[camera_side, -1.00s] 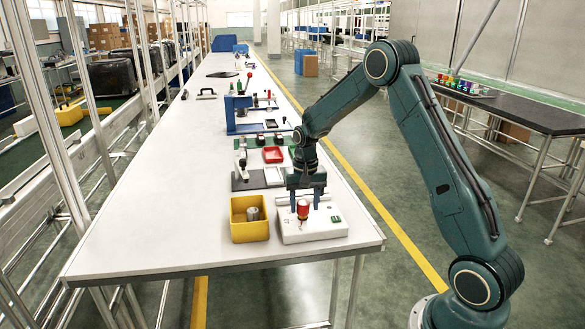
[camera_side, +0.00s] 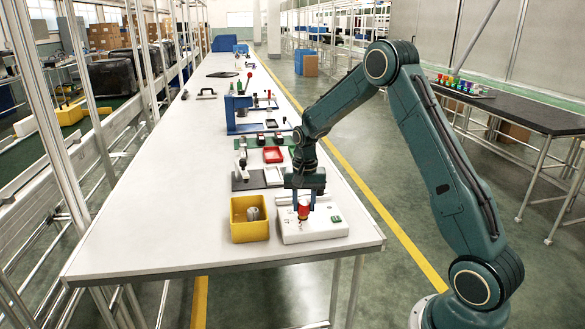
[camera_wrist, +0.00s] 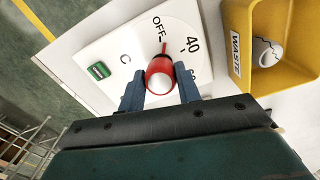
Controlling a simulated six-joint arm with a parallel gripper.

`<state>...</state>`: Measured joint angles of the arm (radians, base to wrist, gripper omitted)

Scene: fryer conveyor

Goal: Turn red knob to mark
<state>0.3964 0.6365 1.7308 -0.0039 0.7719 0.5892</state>
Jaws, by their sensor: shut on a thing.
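The red knob (camera_side: 304,211) has a white round top and stands on a white dial panel (camera_side: 325,230) at the table's near end. In the wrist view, the knob (camera_wrist: 159,76) has a red pointer toward the OFF label (camera_wrist: 158,24). The 40 label (camera_wrist: 193,44) is to the right of OFF, and another number below it is partly hidden. My gripper (camera_wrist: 160,88) is shut on the knob, one blue finger on each side; it also shows from the side (camera_side: 304,204). The fingers hide the lower part of the dial.
A yellow bin (camera_side: 250,232) labelled WASTE in the wrist view (camera_wrist: 236,60) stands close left of the panel in the side view, with a pale object inside. A green switch (camera_wrist: 98,71) sits on the panel.

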